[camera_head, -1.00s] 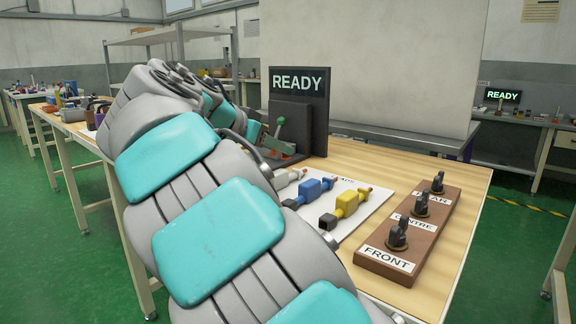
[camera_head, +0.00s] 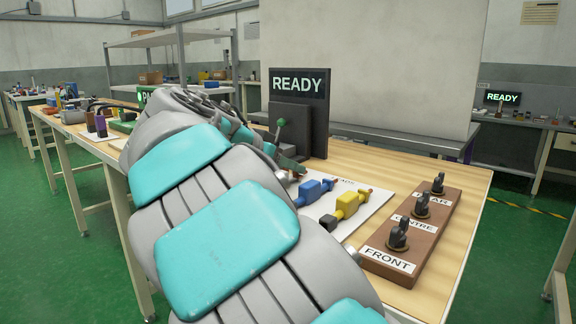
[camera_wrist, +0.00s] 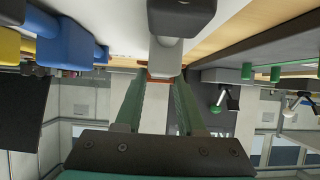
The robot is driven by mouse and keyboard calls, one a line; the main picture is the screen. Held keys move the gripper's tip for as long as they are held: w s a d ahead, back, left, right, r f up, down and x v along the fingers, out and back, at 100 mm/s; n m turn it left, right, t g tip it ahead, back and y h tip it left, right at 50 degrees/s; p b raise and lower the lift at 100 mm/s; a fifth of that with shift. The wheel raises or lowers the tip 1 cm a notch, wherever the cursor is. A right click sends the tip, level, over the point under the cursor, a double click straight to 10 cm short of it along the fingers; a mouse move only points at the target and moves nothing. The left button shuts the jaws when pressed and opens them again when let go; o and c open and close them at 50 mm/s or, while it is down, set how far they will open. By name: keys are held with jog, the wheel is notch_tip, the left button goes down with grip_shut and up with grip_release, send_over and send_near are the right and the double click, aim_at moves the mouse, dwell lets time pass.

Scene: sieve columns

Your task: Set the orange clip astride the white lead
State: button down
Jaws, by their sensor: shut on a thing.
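My gripper (camera_wrist: 162,78) is shut on the orange clip (camera_wrist: 162,78), of which only thin orange edges show between the green fingertips. The white lead (camera_wrist: 166,58) with its dark plug end (camera_wrist: 180,15) lies straight ahead of the fingertips in the wrist view. The clip's orange edges show at the lead's end and sides. I cannot tell whether the clip sits astride it or only lines up with it. In the head view my arm hides the white lead and most of the gripper.
The blue lead (camera_head: 315,190) and yellow lead (camera_head: 348,204) lie right of my gripper on a white sheet (camera_head: 376,207). A brown block (camera_head: 400,268) with several dark pegs stands further right. A dark READY panel (camera_head: 300,84) and a green-knobbed lever (camera_head: 280,123) stand behind.

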jog(key=shift+f+b, duration=0.65)
jog(key=shift+b, duration=0.05)
jog(key=c, duration=0.5)
grip_release()
jog(key=shift+r, duration=0.1)
jog(key=shift+r+p, duration=0.65)
jog(key=shift+p, duration=0.2)
jog(key=shift+s+a+r, duration=0.2)
jog(key=v, duration=1)
jog(key=shift+s+a+r, duration=0.1)
jog(key=shift+s+a, duration=0.05)
jog(key=shift+s, duration=0.15)
jog(key=shift+s+a+r, duration=0.1)
jog(key=shift+s+a, duration=0.05)
jog(key=shift+s, duration=0.1)
